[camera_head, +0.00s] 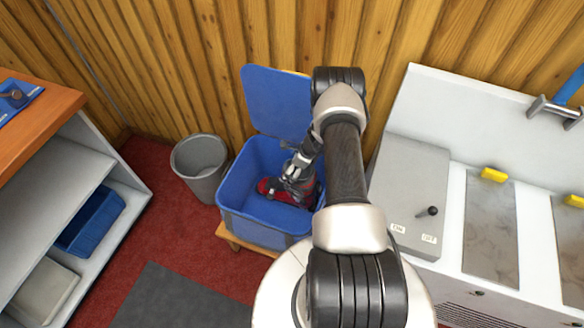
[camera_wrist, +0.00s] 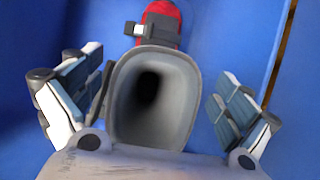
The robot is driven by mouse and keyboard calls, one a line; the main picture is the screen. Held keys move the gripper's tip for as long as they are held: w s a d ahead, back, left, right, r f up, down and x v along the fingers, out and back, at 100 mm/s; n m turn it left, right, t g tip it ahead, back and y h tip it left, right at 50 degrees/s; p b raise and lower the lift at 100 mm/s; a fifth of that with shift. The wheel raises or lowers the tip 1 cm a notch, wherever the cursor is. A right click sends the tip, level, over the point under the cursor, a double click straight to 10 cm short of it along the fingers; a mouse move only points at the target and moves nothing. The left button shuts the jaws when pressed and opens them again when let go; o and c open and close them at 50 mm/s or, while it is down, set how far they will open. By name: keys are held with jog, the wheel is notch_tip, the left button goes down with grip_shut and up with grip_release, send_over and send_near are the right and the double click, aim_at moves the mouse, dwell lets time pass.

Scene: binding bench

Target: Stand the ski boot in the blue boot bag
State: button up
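The ski boot (camera_head: 270,187), red with a grey cuff, stands inside the blue boot bag (camera_head: 262,228), its toe toward the left of the head view. The bag's lid is up. In the wrist view I look down into the open cuff of the boot (camera_wrist: 190,80), and its red toe is at the top. My gripper (camera_head: 298,170) is down in the bag at the cuff. Its fingers (camera_wrist: 158,85) are spread on both sides of the cuff, with a gap at the right and the left finger close to it. Contact at the left is unclear. The sole is hidden.
A grey bin (camera_head: 200,165) stands left of the bag. The bag rests on a low wooden stand (camera_head: 228,236). A white machine with a switch box (camera_head: 410,190) is on the right. A shelf unit (camera_head: 60,190) with trays is on the left. Red carpet lies open between.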

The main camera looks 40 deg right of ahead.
jog(key=shift+s+a+f, duration=0.1)
jog(key=shift+s, duration=0.05)
jog(key=v, duration=1.2)
jog(key=w+a+r+n, duration=0.2)
jog(key=a+r+n, duration=0.35)
jog(key=r, duration=0.55)
jog(key=w+a+r+n, duration=0.2)
jog(key=a+r+n, duration=0.35)
jog(key=r, duration=0.55)
jog(key=s+a+r+n, duration=0.55)
jog(key=a+r, duration=0.45)
jog(key=r, duration=0.2)
jog(key=s+a+r+n+h, duration=0.1)
jog(key=s+a+r+n, duration=0.2)
jog(key=s+n, duration=0.3)
jog(key=s+a+r+n+h, duration=0.1)
jog(key=s+a+r+n, duration=0.3)
jog(key=s, duration=0.9)
jog(key=n, duration=0.3)
jog(key=shift+a+r+t, duration=0.15)
jog(key=shift+r+t, duration=0.15)
jog(key=shift+r, duration=0.1)
